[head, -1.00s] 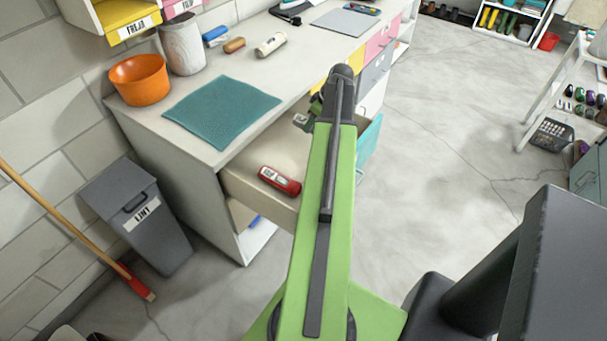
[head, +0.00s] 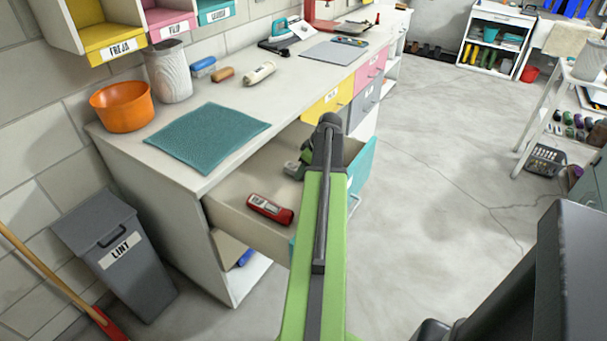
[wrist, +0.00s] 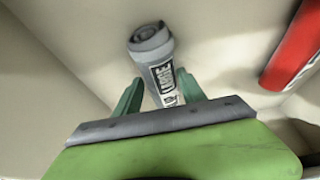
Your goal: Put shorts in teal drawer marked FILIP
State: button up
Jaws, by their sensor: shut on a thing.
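The open drawer with a teal front (head: 360,165) sticks out of the workbench, and its label cannot be read. In the head view my arm hides most of the gripper (head: 302,168). A red bottle (head: 270,209) lies in the drawer, left of the arm; it also shows in the wrist view (wrist: 296,45). I see no shorts.
On the bench lie a teal cloth (head: 207,136), an orange bowl (head: 122,107) and a ribbed vase (head: 168,72). A grey LINT bin (head: 117,255) stands at left.

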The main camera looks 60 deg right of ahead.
jog(key=shift+f, duration=0.2)
jog(key=o, duration=1.5)
jog(key=shift+r, duration=0.1)
jog(key=shift+r, duration=0.3)
jog(key=p+v, duration=1.1)
jog(key=shift+s+r, duration=0.15)
jog(key=shift+r, duration=0.2)
